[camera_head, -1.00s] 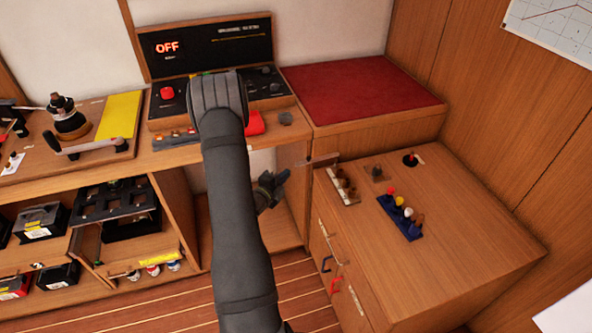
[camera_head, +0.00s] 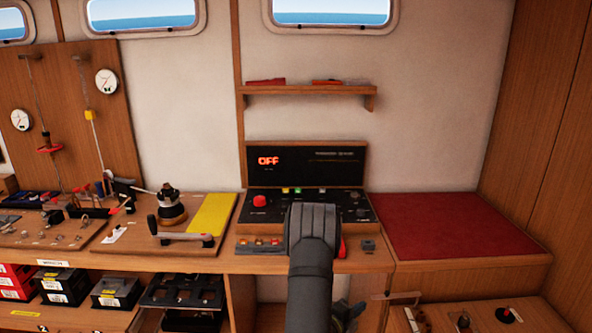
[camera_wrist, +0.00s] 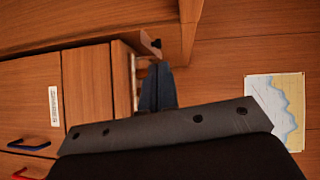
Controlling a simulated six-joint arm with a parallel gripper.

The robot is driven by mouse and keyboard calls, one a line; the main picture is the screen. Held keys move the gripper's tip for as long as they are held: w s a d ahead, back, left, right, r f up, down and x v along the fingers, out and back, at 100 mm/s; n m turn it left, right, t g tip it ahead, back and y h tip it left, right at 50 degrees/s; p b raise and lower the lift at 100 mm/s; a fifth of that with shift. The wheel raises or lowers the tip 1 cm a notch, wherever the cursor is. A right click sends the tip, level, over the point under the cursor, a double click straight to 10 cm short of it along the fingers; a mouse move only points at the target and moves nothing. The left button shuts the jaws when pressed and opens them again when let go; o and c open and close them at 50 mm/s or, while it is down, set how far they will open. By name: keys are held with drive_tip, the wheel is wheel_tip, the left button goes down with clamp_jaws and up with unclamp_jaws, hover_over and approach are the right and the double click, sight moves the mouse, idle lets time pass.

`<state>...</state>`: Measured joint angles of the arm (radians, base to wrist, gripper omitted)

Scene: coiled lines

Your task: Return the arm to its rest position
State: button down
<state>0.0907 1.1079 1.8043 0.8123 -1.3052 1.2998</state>
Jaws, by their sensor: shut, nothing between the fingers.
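My arm (camera_head: 312,262) rises in front of the console in the head view, its dark grey elbow covering part of the console's lower front. My gripper (camera_wrist: 157,88) shows in the wrist view as two dark fingers shut together with nothing between them. In the head view only a dark part of my gripper (camera_head: 347,312) shows low beside the arm, over the gap between the console bench and the right-hand cabinet. The fingertips cannot be made out there.
The console (camera_head: 306,165) reads OFF and has a red button (camera_head: 260,201). A red cushion (camera_head: 440,225) lies to its right. A winch (camera_head: 171,205) stands on the left bench. Drawers with blue (camera_wrist: 28,145) and red handles and a chart (camera_wrist: 276,103) show in the wrist view.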

sight(379, 297)
drive_tip(key=x, duration=0.5)
drive_tip(key=s+x, duration=0.1)
drive_tip(key=x, duration=0.2)
drive_tip(key=shift+w+d+f, duration=0.1)
drive_tip(key=shift+w+d, duration=0.15)
drive_tip(key=shift+d, duration=0.4)
drive_tip(key=shift+w+d+f, duration=0.1)
drive_tip(key=shift+w+d, duration=0.25)
drive_tip(key=shift+w, duration=0.3)
drive_tip(key=shift+s, duration=0.1)
drive_tip(key=shift+s+a, duration=0.1)
